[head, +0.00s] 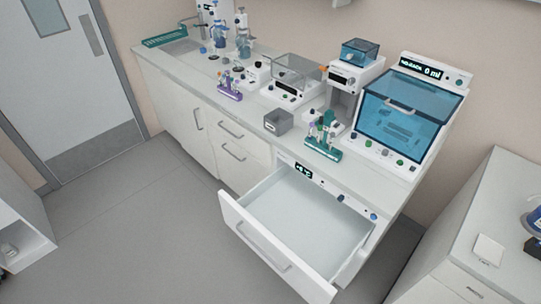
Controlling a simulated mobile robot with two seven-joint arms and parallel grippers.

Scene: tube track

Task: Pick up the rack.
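Two small tube racks stand on the white counter. A teal rack (321,151) stands near the counter's front edge, above the open drawer, with several tubes upright in it. A purple rack (229,93) stands further left, also near the front edge, and holds several small tubes. The pictures do not show which of the two the task names. Neither of my grippers is in view, and nothing touches either rack.
An open, empty drawer (304,222) juts out below the teal rack. A grey box (279,121) stands between the racks. A machine with a blue window (404,112) stands right of the teal rack. The grey floor (140,225) in front is clear.

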